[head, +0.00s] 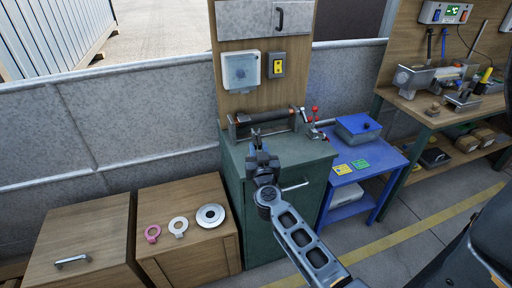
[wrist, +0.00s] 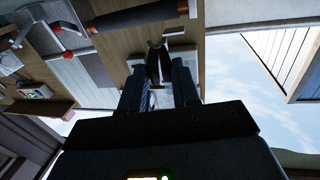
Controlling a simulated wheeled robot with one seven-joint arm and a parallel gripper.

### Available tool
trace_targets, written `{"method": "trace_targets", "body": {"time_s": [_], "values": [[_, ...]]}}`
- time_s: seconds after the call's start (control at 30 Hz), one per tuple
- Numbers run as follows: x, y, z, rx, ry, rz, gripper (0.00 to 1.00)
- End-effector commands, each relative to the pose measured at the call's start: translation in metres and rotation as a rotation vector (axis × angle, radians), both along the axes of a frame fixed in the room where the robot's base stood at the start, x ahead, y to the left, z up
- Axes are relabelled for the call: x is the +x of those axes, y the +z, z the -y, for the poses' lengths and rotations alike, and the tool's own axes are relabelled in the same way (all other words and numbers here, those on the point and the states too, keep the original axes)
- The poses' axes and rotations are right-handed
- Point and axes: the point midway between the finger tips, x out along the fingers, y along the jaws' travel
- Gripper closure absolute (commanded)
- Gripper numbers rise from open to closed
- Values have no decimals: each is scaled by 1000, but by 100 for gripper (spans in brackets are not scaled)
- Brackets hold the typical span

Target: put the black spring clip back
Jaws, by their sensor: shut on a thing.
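My gripper (head: 262,160) is above the front of the green cabinet, in front of the rack with a dark bar. It is shut on the black spring clip (wrist: 159,62), which shows as a dark shape between the fingertips (wrist: 159,84) in the wrist view. In the head view the clip (head: 256,137) stands up above the fingers, against the cabinet top; its details are too small to tell. The dark bar (head: 265,117) lies across two end brackets on the cabinet, and it also shows at the top of the wrist view (wrist: 138,16).
Red-tipped parts (head: 314,111) stand at the rack's right end. A blue table (head: 375,165) with a blue box (head: 357,128) stands to the right. A wooden cabinet (head: 190,255) at left bears several rings. A board with a white box (head: 240,71) rises behind.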

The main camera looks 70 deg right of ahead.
Motion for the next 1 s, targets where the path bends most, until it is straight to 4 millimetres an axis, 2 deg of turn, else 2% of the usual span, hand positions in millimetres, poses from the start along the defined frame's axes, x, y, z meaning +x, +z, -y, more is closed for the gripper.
{"method": "trace_targets", "body": {"time_s": [0.47, 0.67, 1.0], "values": [[-2, 0, 0, -11, 2, -28, 81], [-1, -11, 0, -11, 2, -28, 81], [-1, -42, 0, -9, 3, -28, 81]]}}
